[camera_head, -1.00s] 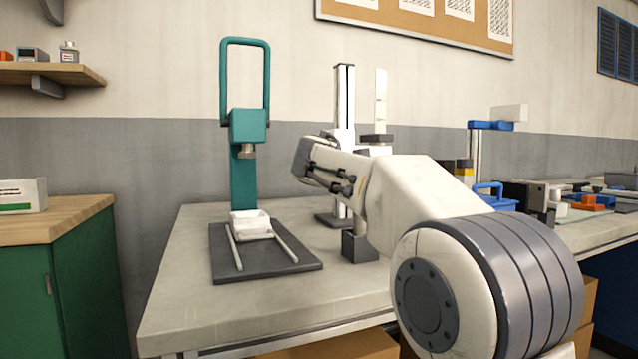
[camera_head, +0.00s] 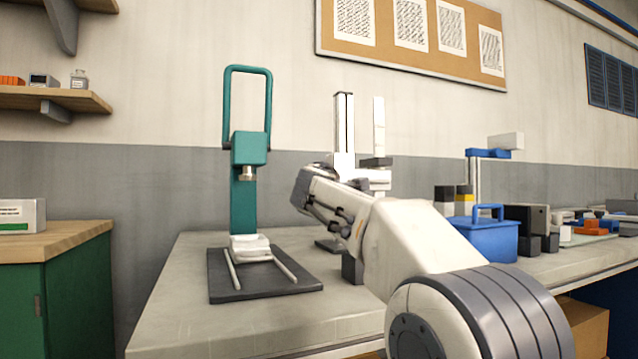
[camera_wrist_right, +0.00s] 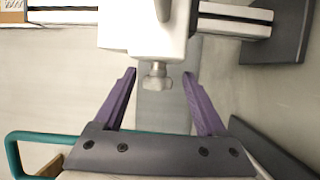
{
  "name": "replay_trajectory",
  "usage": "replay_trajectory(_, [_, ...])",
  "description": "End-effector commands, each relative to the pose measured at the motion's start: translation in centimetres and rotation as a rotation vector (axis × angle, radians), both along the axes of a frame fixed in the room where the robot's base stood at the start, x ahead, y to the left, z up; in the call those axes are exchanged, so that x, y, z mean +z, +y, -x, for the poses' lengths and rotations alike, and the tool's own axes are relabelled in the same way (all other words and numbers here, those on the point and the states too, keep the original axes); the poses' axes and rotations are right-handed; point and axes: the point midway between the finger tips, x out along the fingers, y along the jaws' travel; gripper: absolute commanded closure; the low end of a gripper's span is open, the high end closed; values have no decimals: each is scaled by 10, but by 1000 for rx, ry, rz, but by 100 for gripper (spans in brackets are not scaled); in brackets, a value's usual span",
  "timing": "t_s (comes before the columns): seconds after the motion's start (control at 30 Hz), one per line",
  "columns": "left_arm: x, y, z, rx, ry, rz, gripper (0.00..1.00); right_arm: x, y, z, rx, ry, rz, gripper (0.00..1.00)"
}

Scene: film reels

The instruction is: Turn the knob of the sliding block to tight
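The sliding block (camera_wrist_right: 150,32) is a white block on a dark rail, seen at the top of the right wrist view. Its small pale knob (camera_wrist_right: 155,75) points toward my right gripper (camera_wrist_right: 158,80). The gripper's two purple fingers are open, one on either side of the knob, with gaps on both sides; I cannot tell the depth between them. In the head view the white column (camera_head: 344,118) of a stand rises behind my right arm. My arm hides much of the stand, and my right fingertips cannot be made out there. My left gripper is not in view.
A teal press (camera_head: 249,150) stands left of my right arm, with a white tray (camera_head: 250,247) on a dark base plate (camera_head: 228,280). The table's (camera_head: 180,320) front left is clear.

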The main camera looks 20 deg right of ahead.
Motion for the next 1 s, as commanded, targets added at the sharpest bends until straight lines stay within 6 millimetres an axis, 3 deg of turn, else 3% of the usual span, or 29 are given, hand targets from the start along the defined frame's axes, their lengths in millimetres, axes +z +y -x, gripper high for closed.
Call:
replay_trajectory(0.37, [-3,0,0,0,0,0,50,1,2,7,1,-5,2,27])
replay_trajectory(0.8, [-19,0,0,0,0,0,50,-5,31,81,4,-4,2,27])
replay_trajectory(1.0, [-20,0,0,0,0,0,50,-6,37,97,2,-2,0,27])
